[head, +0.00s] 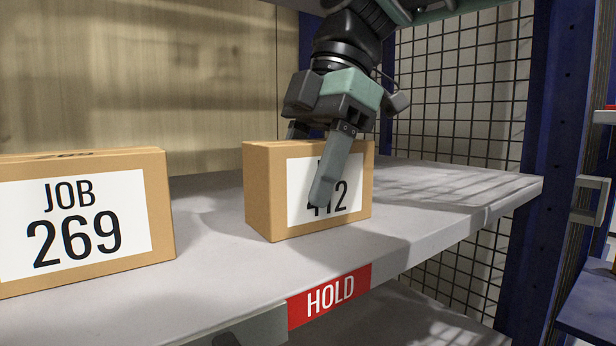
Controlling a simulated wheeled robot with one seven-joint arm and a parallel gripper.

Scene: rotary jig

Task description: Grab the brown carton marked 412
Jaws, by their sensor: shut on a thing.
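My gripper (309,168) reaches down over the carton from above. One finger lies against the front face and the other goes behind the top edge, where it is mostly hidden. The gripper is shut on the carton. The carton's base appears to rest on the shelf.
Another brown carton, marked JOB 269 (161,206), stands to the left with a clear gap between. A red HOLD tag (330,295) is on the shelf's front edge. The shelf's right end is bare.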

